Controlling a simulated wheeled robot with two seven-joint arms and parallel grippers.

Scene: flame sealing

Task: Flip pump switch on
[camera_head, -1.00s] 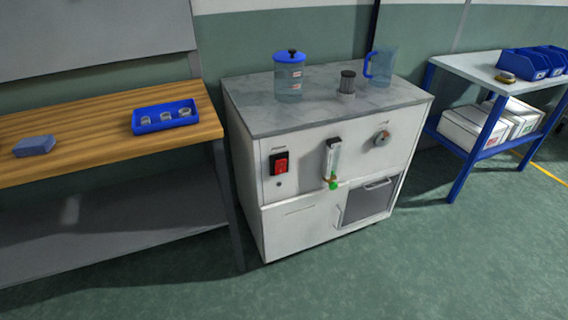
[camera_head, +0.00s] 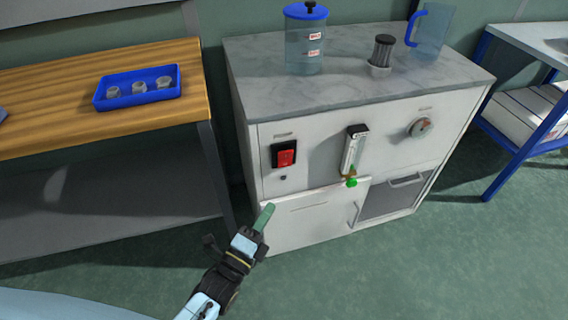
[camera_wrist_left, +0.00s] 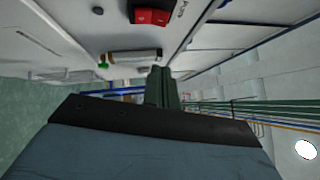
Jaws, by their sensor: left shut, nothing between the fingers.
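The red pump switch (camera_head: 284,155) sits in a black frame on the upper left of the white cabinet front. In the left wrist view the switch (camera_wrist_left: 152,16) shows at the top edge, partly cut off. My left gripper (camera_head: 265,212) is shut and empty, with its green fingers pointing up. It is in front of the cabinet's left side, below the switch and apart from it. The closed fingers also show in the left wrist view (camera_wrist_left: 160,85). My right gripper is not in view.
The cabinet front also carries a flow meter (camera_head: 353,152) with a green knob and a round gauge (camera_head: 420,127). A lidded jar (camera_head: 306,45), a dark filter (camera_head: 382,50) and a jug (camera_head: 430,28) stand on top. A wooden table (camera_head: 40,105) holds a blue tray (camera_head: 98,102).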

